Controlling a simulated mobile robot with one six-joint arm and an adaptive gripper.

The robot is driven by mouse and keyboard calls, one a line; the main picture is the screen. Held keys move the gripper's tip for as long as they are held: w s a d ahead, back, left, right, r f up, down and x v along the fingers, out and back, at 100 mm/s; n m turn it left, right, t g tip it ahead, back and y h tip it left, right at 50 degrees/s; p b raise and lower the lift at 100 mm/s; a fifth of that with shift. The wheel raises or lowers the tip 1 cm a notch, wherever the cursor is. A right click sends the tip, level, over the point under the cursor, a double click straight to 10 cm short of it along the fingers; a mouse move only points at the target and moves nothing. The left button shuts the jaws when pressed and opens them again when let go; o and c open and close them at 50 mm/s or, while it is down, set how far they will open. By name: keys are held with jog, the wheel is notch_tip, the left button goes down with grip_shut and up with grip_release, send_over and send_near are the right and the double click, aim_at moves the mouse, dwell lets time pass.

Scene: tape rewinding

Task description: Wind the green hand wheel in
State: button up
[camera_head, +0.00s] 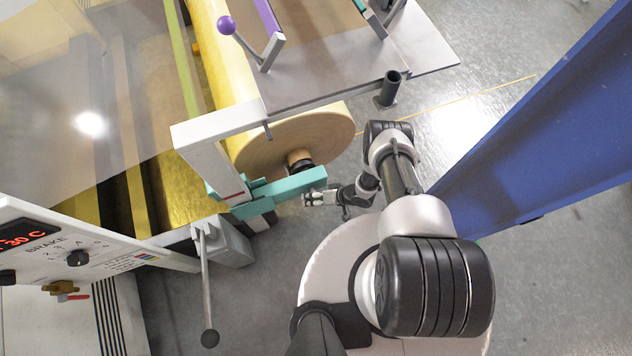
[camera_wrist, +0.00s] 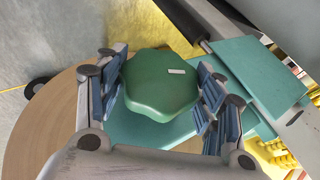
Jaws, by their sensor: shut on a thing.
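The green hand wheel (camera_wrist: 160,84) fills the middle of the wrist view. It is a lobed knob with a small pale mark on its face. My gripper (camera_wrist: 158,92) has its blue-padded fingers on both sides of the wheel and is shut on it. Behind the wheel is a teal block (camera_wrist: 240,75). In the head view my gripper (camera_head: 318,197) is at the right end of the teal arm (camera_head: 287,187), below the big tape roll's end. The wheel itself is hidden there by the gripper.
The large yellow roll (camera_head: 325,130) lies just above my gripper. A lever with a dark ball (camera_head: 210,338) hangs from the machine at lower left. A purple-knobbed handle (camera_head: 226,26) stands above. A blue panel (camera_head: 560,110) slopes on the right. A dark upright tube (camera_head: 390,87) stands near my arm.

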jog(key=o, duration=1)
jog(key=shift+v, duration=6.05)
